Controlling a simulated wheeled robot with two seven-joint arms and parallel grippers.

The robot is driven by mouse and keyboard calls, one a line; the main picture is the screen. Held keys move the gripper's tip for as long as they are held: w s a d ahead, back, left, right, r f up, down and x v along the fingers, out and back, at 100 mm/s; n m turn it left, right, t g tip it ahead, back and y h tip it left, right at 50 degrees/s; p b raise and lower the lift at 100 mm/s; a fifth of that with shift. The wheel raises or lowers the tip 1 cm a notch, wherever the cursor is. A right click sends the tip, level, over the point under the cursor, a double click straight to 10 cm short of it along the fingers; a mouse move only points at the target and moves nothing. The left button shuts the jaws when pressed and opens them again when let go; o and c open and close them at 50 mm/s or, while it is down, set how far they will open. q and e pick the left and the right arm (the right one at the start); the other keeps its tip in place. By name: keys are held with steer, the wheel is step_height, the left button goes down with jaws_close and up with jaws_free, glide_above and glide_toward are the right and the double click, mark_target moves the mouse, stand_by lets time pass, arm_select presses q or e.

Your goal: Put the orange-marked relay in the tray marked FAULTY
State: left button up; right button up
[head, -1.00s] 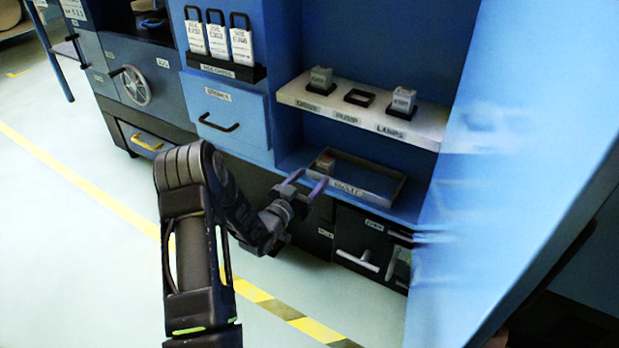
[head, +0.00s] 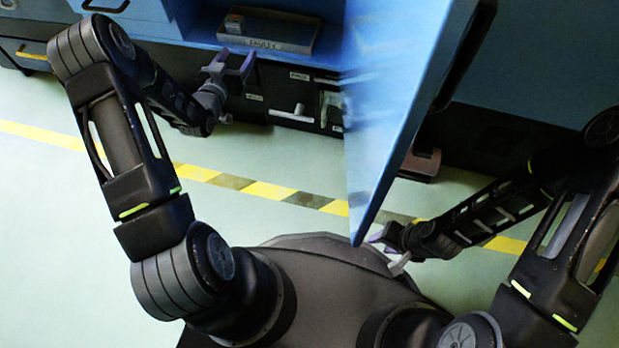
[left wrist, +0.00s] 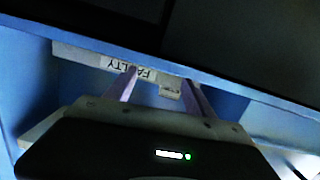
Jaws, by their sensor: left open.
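The tray marked FAULTY (head: 290,46) sits on the low blue shelf at the top of the head view. Its label shows upside down in the left wrist view (left wrist: 130,68). A small grey relay (head: 235,22) with an orange-brown patch stands inside its left end. A small pale block, likely this relay, shows past the tray wall in the left wrist view (left wrist: 170,90). My left gripper (head: 236,60) is open and empty, in front of the tray and apart from it. My right gripper (head: 385,252) has its fingers apart and is empty, low by my base.
A large blue panel (head: 395,110) stands out between my two arms, with its lower corner close to my right gripper. Dark drawers (head: 290,98) lie below the shelf. The floor with yellow-black tape (head: 270,190) is clear.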

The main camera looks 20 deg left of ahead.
arm_select(q)
steer(key=s+d+f+n+g+h, duration=0.15)
steer(key=s+d+f+g, duration=0.25)
steer(key=s+d+f, duration=0.5)
steer(key=s+d+f+g+h, duration=0.2)
steer(key=s+d+f+g, duration=0.4)
steer(key=d, duration=0.7)
steer(key=s+d+f+g, duration=0.2)
steer(key=s+d, duration=0.3)
steer(key=s, duration=0.3)
steer(key=s+d+f+g+h, duration=0.1)
steer(key=s+d+f+g, duration=0.1)
steer(key=s+d, duration=0.3)
steer(key=s+g, duration=0.1)
steer(key=s, duration=0.2)
steer(key=shift+s+f+m, duration=0.25)
steer(key=shift+s+m, duration=0.05)
steer(key=shift+m, duration=0.05)
steer(key=shift+w+a, duration=0.1)
